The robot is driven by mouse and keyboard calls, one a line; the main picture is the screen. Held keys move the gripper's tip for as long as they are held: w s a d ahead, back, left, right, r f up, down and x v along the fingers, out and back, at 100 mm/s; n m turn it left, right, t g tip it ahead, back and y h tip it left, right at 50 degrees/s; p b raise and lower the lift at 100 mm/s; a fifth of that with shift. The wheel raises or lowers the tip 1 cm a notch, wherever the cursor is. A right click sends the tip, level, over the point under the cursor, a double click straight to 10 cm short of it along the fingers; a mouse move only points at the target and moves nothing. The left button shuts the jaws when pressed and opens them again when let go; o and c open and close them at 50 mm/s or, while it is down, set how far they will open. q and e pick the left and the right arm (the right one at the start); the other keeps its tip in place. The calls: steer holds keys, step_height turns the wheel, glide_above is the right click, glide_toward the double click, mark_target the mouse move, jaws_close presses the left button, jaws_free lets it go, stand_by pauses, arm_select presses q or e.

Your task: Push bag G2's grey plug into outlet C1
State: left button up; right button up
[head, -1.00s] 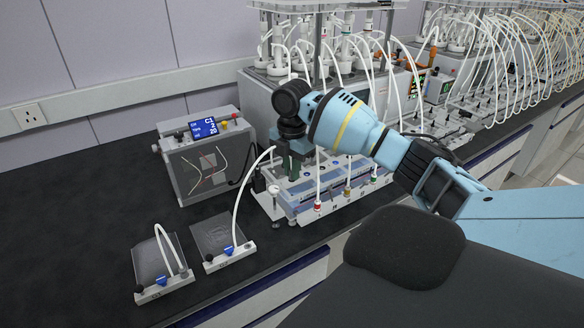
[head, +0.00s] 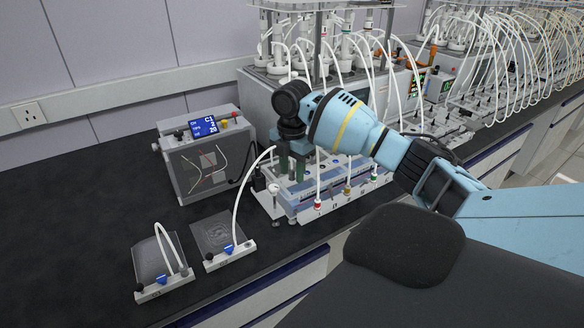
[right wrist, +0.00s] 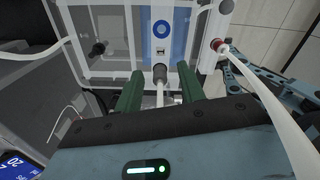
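My right gripper (head: 292,176) is above the front of the reactor's outlet unit (head: 330,200), its two green fingers apart. In the right wrist view the open fingers (right wrist: 158,92) stand on either side of the grey plug (right wrist: 160,73), with a gap to each. The plug sits at the unit's face below a blue ring mark (right wrist: 162,29), and its white tube (right wrist: 160,95) runs back between the fingers. I cannot read the outlet's label, and its seating depth is unclear. The right-hand bag (head: 218,234), with a blue clip, sends a white tube (head: 238,200) up towards my gripper. My left gripper is out of view.
Another bag (head: 156,262) with a looped tube lies to the left. Tubes with red, yellow and green fittings (head: 346,191) rise right of my gripper. The bench's left part is clear.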

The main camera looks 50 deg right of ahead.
stand_by(0.3)
steer(key=shift+r, duration=0.25)
step_height(320, 180, up, 7)
steer(key=shift+r, duration=0.2)
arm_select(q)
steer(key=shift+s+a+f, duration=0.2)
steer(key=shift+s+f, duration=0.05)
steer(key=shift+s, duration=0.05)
